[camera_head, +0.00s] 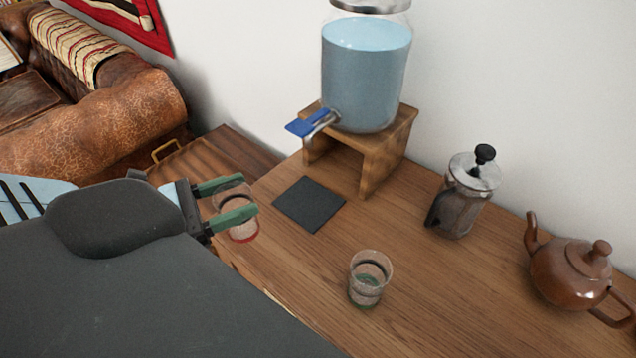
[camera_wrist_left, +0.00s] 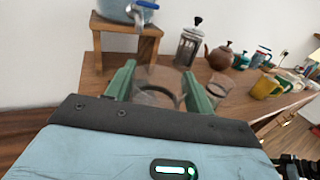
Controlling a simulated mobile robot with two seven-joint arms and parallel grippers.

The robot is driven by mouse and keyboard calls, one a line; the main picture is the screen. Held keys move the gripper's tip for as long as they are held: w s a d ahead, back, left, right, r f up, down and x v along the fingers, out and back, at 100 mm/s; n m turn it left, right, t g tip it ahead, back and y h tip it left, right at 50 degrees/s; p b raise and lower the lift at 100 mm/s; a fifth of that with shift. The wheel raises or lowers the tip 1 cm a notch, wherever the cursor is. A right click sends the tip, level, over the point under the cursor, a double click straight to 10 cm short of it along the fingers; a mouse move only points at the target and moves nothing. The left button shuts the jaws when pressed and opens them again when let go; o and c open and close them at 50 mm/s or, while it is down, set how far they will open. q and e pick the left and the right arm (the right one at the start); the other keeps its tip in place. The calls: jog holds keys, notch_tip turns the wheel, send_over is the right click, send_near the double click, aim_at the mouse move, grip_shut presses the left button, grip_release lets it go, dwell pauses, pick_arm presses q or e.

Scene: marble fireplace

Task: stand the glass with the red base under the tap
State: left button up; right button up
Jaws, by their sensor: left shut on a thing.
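The glass with the red base (camera_head: 243,236) is held between the green fingers of my left gripper (camera_head: 231,200), at the left edge of the table in the head view. It also shows between the fingers in the left wrist view (camera_wrist_left: 158,92). The tap (camera_head: 318,123) with a blue handle sticks out from a water dispenser (camera_head: 366,80) on a wooden stand (camera_head: 385,158). A dark square mat (camera_head: 309,204) lies on the table below and in front of the tap, with no glass on it. My right gripper is not in view.
A second glass with a green base (camera_head: 369,280) stands on the table to the right of the mat. A French press (camera_head: 464,196) and a brown teapot (camera_head: 571,271) stand farther right. Mugs (camera_wrist_left: 267,86) show at the right in the wrist view.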

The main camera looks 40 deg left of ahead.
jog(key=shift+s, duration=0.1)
